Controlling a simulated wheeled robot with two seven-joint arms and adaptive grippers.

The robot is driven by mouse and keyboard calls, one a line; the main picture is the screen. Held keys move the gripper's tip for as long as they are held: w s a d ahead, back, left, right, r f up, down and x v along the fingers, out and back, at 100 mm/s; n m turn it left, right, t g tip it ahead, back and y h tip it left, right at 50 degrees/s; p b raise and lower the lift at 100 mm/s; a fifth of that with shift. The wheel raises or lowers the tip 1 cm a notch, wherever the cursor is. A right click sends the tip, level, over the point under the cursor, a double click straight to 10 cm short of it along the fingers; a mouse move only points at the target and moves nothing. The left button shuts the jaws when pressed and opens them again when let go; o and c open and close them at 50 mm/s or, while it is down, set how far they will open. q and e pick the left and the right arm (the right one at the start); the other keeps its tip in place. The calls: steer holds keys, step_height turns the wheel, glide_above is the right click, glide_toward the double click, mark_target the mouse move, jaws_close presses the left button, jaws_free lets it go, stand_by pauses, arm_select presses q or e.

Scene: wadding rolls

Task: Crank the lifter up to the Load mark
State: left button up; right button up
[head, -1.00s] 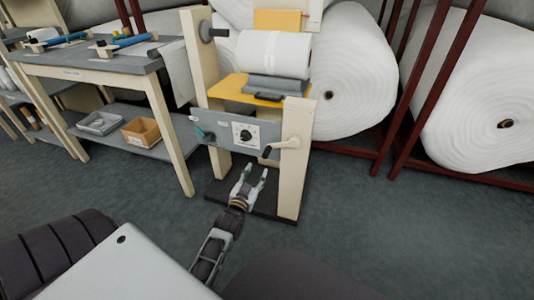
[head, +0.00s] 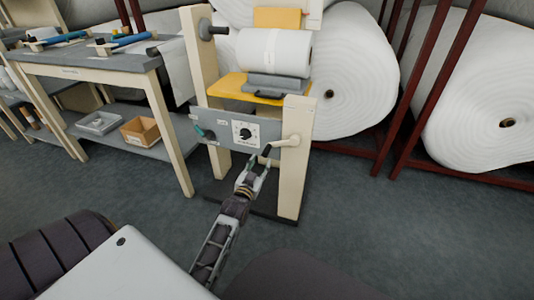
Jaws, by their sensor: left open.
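The lifter (head: 297,185) stands ahead of me, with cream posts and a grey front panel. The panel carries a round dial (head: 244,134); its marks are too small to read. The crank (head: 280,144) is at the panel's right end, its dark handle (head: 266,150) pointing down to the left. My left gripper (head: 262,161) is open, its fingertips right at the handle; whether they touch it I cannot tell. A white roll (head: 274,53) rests above the yellow platform (head: 232,87) on a grey support. My right gripper is not in view.
A workbench (head: 95,68) with blue-handled tools stands on the left, with a grey tray (head: 99,123) and a brown box (head: 146,130) on its lower shelf. Large white rolls (head: 352,75) sit in a dark red rack (head: 400,160) behind. The floor at the right is clear.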

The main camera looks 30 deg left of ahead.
mark_target(264, 156)
arm_select(q)
steer(key=shift+b+x, duration=1)
steer(key=shift+x, duration=1.75)
steer(key=shift+b+x, duration=0.6)
steer(key=shift+x, duration=0.9)
steer(key=shift+w+a, duration=0.15)
steer(key=shift+w, duration=0.15)
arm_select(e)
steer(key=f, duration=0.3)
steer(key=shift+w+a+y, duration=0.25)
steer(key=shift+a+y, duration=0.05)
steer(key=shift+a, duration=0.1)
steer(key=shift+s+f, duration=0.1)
arm_select(q)
steer(key=shift+c, duration=0.5)
jaws_close()
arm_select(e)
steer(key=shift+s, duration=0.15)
